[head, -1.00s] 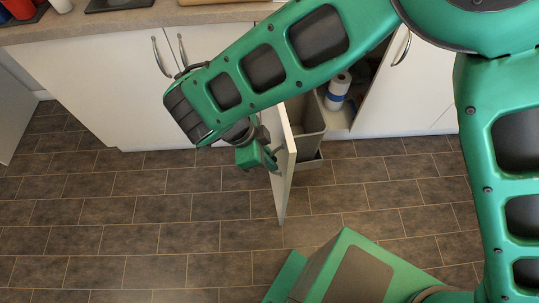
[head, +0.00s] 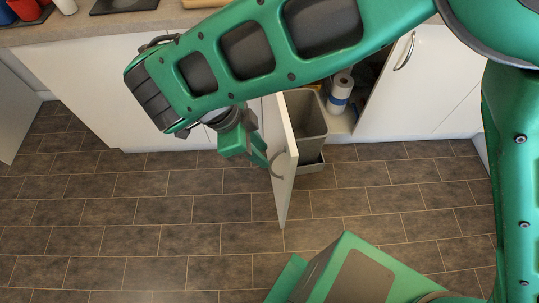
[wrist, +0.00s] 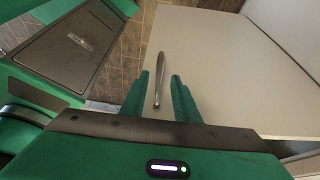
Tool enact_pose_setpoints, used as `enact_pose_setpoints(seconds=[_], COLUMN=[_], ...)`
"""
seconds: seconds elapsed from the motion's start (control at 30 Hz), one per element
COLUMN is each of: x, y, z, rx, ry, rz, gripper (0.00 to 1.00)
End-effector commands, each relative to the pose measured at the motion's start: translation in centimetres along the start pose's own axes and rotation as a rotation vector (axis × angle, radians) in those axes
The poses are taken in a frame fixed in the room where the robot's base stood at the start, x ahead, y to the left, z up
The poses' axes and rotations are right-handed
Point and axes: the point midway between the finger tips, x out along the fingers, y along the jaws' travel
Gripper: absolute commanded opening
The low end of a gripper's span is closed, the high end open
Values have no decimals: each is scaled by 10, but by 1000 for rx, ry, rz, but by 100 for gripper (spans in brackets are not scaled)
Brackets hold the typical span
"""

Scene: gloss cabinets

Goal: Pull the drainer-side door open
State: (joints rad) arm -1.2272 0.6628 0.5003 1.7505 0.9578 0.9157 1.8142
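The open cabinet door (head: 284,185) stands swung out from the cabinet front, seen nearly edge-on in the head view. In the wrist view its pale face (wrist: 215,60) fills the middle and right. Its bar handle (wrist: 159,70) lies lengthwise ahead of and between my fingers, with a gap on each side. My gripper (wrist: 160,80) is open. In the head view my gripper (head: 264,160) is on the left side of the door, close to the handle (head: 276,168); whether it touches is unclear.
Inside the open cabinet are a grey bin (head: 307,120) and a paper roll (head: 340,92). A closed white door (head: 400,85) is to the right. The worktop (head: 100,27) holds red cups (head: 22,8). The tiled floor (head: 130,225) is clear left of the door.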

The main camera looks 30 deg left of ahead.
Motion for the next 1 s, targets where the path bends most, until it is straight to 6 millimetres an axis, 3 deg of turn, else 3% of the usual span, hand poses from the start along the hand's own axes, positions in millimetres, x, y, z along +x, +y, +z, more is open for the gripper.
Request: enact_pose_setpoints(seconds=[0.1, 0.3, 1.0], x=[-18, -32, -33], y=[0, 1, 1], z=[1, 0, 0], rx=[0, -1, -1], ry=[-1, -1, 0], rz=[-1, 1, 2], gripper=[28, 28, 28])
